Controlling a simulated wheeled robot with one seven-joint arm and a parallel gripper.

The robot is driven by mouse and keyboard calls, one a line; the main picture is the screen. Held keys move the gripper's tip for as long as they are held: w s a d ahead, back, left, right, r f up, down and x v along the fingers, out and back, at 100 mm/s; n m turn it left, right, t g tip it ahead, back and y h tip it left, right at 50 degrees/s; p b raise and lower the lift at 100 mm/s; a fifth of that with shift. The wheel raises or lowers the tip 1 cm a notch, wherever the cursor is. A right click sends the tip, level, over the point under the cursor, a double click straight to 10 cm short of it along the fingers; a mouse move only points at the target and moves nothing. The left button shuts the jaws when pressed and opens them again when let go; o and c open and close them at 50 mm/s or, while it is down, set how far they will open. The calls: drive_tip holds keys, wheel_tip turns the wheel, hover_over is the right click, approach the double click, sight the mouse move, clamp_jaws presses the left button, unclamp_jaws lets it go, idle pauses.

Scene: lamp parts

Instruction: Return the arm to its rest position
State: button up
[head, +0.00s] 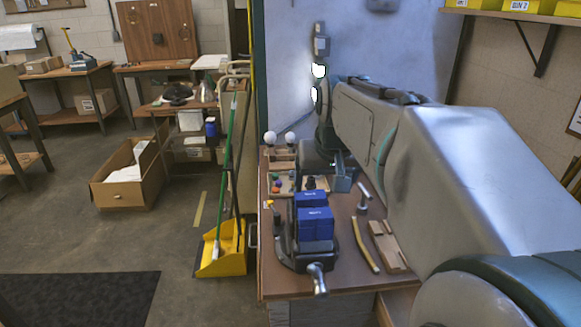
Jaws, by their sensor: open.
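My arm reaches in from the right over the brown workbench (340,285), its forearm raised and its wrist bent down near the back of the bench. My gripper (342,181) hangs low over the back half of the bench, small and partly hidden by the wrist; I see nothing held in it. Two round white bulbs, the left one (270,138) and the right one (290,138), stand upright at the back left, apart from the gripper.
A tray of small coloured parts (282,183) lies left of my wrist. A yellow dustpan (222,252) stands left of the bench; the floor beyond has free room.

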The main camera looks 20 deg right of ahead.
drive_tip(key=s+a+f+n+y, duration=0.1)
drive_tip(key=s+a+f, duration=0.4)
drive_tip(key=a+f, duration=0.1)
drive_tip(key=shift+a+n+g, duration=0.3)
drive_tip(key=shift+a+g, duration=0.1)
drive_tip(key=shift+a, duration=0.1)
drive_tip(key=shift+n+g, duration=0.5)
drive_tip(key=shift+n, duration=0.2)
drive_tip(key=s+a+f, duration=0.1)
drive_tip(key=s+f, duration=0.1)
drive_tip(key=s+a+f, duration=0.2)
drive_tip(key=f, duration=0.1)
drive_tip(key=s+a+f, duration=0.2)
drive_tip(key=s, duration=0.1)
drive_tip(key=shift+f, duration=0.35)
drive_tip(key=shift+c, duration=0.3)
